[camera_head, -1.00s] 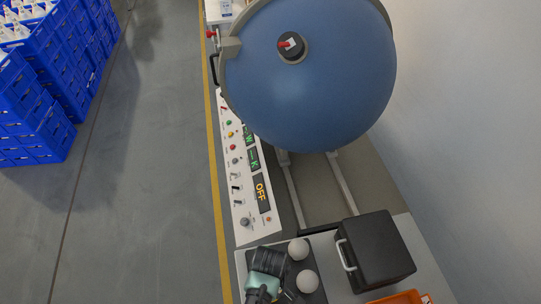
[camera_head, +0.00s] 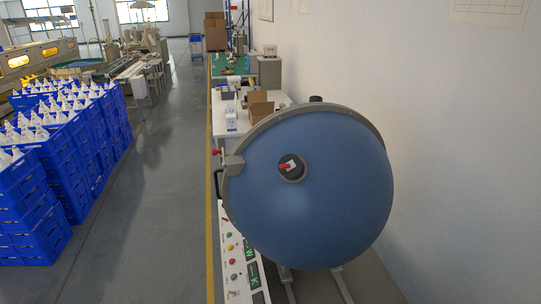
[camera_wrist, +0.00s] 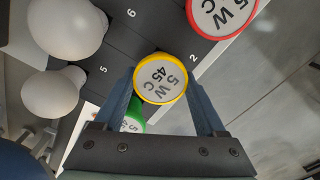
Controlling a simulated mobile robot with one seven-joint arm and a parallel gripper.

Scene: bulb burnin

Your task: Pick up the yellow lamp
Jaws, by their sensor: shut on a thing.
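The yellow lamp (camera_wrist: 160,78) is a round disc with a yellow rim and a pale face marked "5 W 45 C". It shows in the middle of the wrist view. My gripper (camera_wrist: 162,92) has its two blue-grey fingers on either side of the lamp and is shut on it. The lamp's underside is hidden, so I cannot tell whether it touches the dark board (camera_wrist: 128,47) behind it. The head view shows neither my gripper nor the lamp.
A red-rimmed lamp (camera_wrist: 222,14) is close by at upper right; a green one (camera_wrist: 133,122) is partly hidden below. Two white bulbs (camera_wrist: 66,28) (camera_wrist: 50,94) lie left. The head view shows a blue sphere (camera_head: 308,205), a control panel (camera_head: 233,250) and blue crates (camera_head: 85,165).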

